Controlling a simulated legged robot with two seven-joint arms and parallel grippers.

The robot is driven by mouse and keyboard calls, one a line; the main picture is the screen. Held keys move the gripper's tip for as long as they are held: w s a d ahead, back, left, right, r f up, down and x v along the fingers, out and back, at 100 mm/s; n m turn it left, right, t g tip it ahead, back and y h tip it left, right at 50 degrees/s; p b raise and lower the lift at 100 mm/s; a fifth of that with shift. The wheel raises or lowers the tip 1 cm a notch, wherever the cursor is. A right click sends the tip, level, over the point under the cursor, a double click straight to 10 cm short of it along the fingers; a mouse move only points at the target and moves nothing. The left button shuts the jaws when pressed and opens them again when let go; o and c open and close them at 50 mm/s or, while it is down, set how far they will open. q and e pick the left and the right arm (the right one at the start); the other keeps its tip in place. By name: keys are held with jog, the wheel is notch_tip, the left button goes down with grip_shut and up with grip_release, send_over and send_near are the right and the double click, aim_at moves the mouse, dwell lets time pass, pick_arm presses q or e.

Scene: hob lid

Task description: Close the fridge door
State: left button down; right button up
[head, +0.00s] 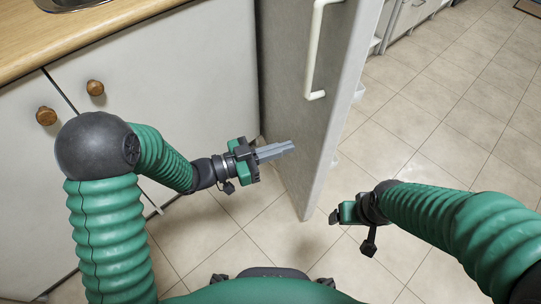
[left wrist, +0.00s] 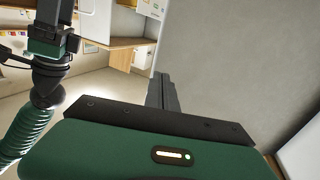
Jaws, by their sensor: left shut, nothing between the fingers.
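The fridge door (head: 285,75) stands open in the head view, its grey outer face toward my left gripper and its free edge toward me. A long white handle (head: 313,50) is on that face. My left gripper (head: 291,147) is shut and empty in front of the face, below the handle; I cannot tell whether it touches. In the left wrist view the fingers (left wrist: 163,92) show beside the grey door (left wrist: 240,65). My right gripper (head: 338,213) is right of the door's lower corner; its fingers are not clear. The fridge interior is hidden.
White cabinets (head: 185,75) with round wooden knobs and a wooden countertop (head: 130,18) stand at the left. A sink (head: 70,3) shows at the top left. The tiled floor (head: 440,120) right of the door is mostly clear.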

aim_at(322, 136)
pick_arm(q)
jog(key=b+x, duration=0.1)
jog(key=x, duration=0.2)
jog(key=b+x, duration=0.2)
jog(key=x, duration=0.1)
jog(key=shift+w+d+f, duration=0.15)
jog(key=shift+d+f, duration=0.05)
jog(key=shift+d, duration=0.15)
jog(key=shift+w+d+r, duration=0.15)
jog(key=shift+w+d, duration=0.1)
jog(key=shift+d, duration=0.2)
jog(key=shift+d+r, duration=0.1)
